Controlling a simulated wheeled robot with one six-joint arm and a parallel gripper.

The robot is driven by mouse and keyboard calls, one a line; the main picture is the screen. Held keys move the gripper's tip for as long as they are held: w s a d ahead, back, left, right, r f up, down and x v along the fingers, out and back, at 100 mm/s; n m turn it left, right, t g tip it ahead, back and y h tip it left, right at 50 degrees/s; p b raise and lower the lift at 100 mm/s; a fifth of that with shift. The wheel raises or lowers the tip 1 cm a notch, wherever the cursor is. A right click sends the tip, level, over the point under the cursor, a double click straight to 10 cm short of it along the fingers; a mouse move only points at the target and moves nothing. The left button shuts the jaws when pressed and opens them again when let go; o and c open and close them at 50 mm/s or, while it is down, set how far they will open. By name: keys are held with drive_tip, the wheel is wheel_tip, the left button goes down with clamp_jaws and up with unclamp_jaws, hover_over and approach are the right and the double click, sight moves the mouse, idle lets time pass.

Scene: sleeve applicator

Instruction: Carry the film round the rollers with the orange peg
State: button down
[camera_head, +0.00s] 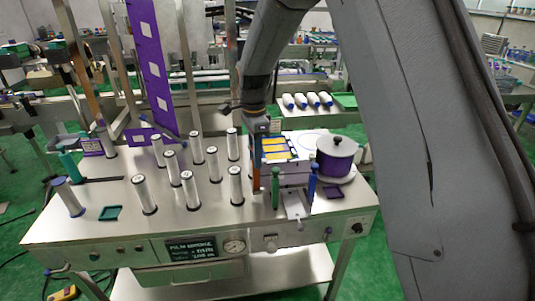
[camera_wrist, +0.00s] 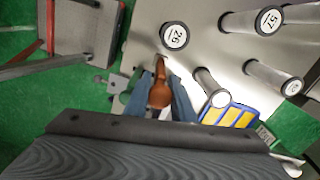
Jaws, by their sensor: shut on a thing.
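My gripper (camera_head: 257,172) stands over the right part of the steel table. In the wrist view its blue fingers (camera_wrist: 160,98) are shut on the orange peg (camera_wrist: 160,80); the peg also shows below the fingers in the head view (camera_head: 256,189). Several upright silver rollers stand on the table, including a front one (camera_head: 189,190) and one left of the peg (camera_head: 236,186). In the wrist view a roller marked 26 (camera_wrist: 174,36) is just beyond the peg tip. Purple film (camera_head: 149,60) with white labels hangs at the back left. A purple film reel (camera_head: 335,157) sits at the right. I see no film at the peg.
A green post (camera_head: 276,190) and a blue post (camera_head: 312,186) stand right of the peg. A block with yellow and blue strips (camera_head: 275,149) is behind them.

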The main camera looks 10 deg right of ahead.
drive_tip(key=shift+a, duration=0.15)
drive_tip(key=s+a, duration=0.1)
drive_tip(key=s+a+p, duration=0.1)
drive_tip(key=s, duration=0.1)
drive_tip(key=s+a+p, duration=0.1)
drive_tip(key=s, duration=0.1)
idle(0.4)
drive_tip(key=shift+a, duration=0.1)
